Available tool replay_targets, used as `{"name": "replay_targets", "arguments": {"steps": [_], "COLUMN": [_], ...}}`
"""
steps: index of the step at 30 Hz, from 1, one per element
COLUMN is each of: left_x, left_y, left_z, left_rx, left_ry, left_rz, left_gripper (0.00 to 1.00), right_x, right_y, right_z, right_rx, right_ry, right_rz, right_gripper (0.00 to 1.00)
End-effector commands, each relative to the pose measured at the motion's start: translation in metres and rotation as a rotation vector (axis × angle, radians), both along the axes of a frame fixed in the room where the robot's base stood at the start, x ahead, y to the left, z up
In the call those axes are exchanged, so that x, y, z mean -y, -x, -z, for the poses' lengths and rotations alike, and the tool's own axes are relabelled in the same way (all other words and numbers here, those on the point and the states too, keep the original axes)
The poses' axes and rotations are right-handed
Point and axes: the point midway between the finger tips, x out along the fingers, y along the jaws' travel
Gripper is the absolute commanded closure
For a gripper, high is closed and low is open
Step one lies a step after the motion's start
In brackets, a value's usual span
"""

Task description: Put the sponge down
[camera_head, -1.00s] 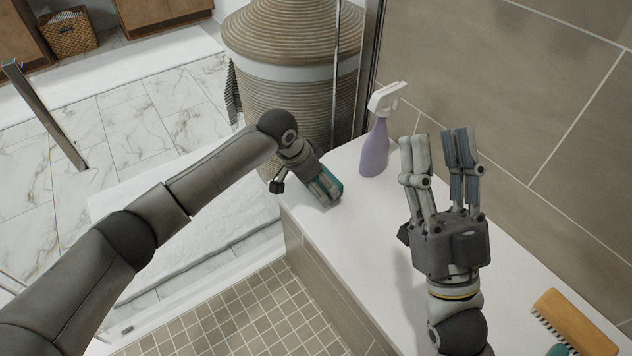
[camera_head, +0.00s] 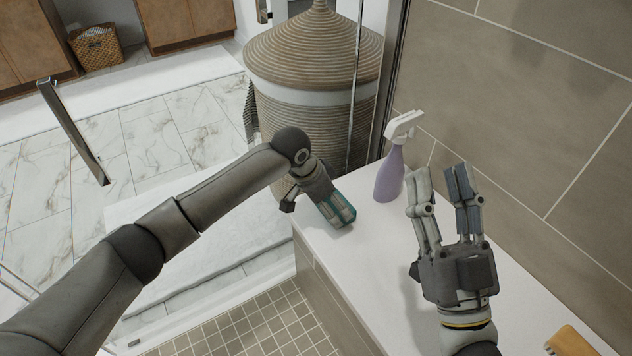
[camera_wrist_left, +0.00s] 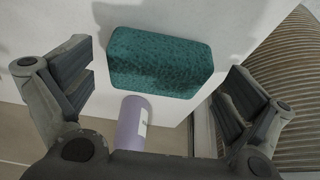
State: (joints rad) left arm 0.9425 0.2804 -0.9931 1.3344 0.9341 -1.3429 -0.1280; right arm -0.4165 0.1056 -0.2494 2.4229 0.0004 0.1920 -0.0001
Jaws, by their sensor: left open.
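The teal sponge (camera_wrist_left: 160,62) is a rounded block at the far end of the white ledge (camera_head: 400,265). In the left wrist view it sits between the two spread fingers of my left gripper (camera_head: 338,210), with gaps on both sides. In the head view the fingers hide most of the sponge (camera_head: 344,201). Whether its underside rests fully on the ledge is hard to tell. My right gripper (camera_head: 441,182) is empty, fingers apart and pointing up, over the ledge.
A purple spray bottle (camera_head: 391,176) stands just right of the left gripper, and in the left wrist view (camera_wrist_left: 132,122). A wooden brush (camera_head: 568,342) lies at the near right. A tiled wall bounds the ledge; a wicker basket (camera_head: 315,110) stands behind. The middle ledge is clear.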

Motion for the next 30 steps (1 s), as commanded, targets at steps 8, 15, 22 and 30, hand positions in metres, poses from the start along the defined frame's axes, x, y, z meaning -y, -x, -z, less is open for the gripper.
{"name": "replay_targets", "arguments": {"steps": [8,15,22,30], "left_x": [-0.010,-0.019,-0.026,-0.030], "left_y": [0.007,0.013,0.019,0.023], "left_z": [-0.031,-0.057,-0.079,-0.092], "left_rx": [0.000,0.001,0.000,0.001], "left_ry": [0.000,0.000,0.001,0.002], "left_rz": [-0.001,-0.001,-0.001,-0.001], "left_gripper": [0.00,0.00,0.00,0.00], "right_x": [0.001,0.005,0.011,0.016], "right_y": [-0.023,-0.031,-0.027,-0.021], "right_z": [0.043,0.086,0.125,0.150], "right_rx": [-0.272,-0.506,-0.709,-0.835], "right_ry": [0.077,0.140,0.193,0.223], "right_rz": [0.016,0.029,0.042,0.049], "right_gripper": [0.60,0.60,0.60,0.60]}}
